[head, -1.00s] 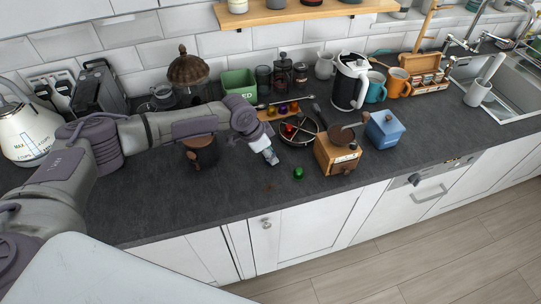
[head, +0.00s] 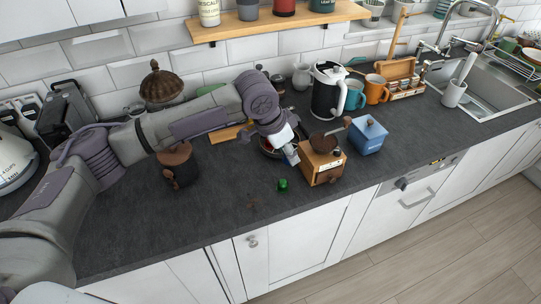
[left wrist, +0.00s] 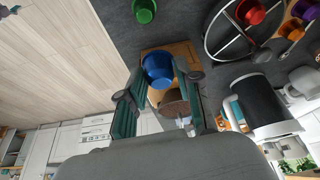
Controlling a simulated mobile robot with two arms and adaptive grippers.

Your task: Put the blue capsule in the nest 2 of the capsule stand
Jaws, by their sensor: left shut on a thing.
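My left gripper (head: 290,154) is shut on the blue capsule, in the air beside the wooden grinder. In the left wrist view the blue capsule (left wrist: 158,69) sits between the fingertips of this gripper (left wrist: 158,82). A round dark wire-framed stand (left wrist: 209,40) with a red capsule (left wrist: 250,12) lies at the upper right there; I cannot tell its nest numbers. In the head view my arm hides most of this stand. A wooden strip (head: 228,133) is partly hidden too; purple (left wrist: 292,29) and other coloured capsules show near it. My right gripper is not in view.
A wooden grinder (head: 322,166) stands close to the gripper, with a blue canister (head: 368,135) on its right. A green capsule (head: 283,184) stands on the worktop in front. A dark wood-lidded jar (head: 179,168) stands left. The front worktop is mostly clear.

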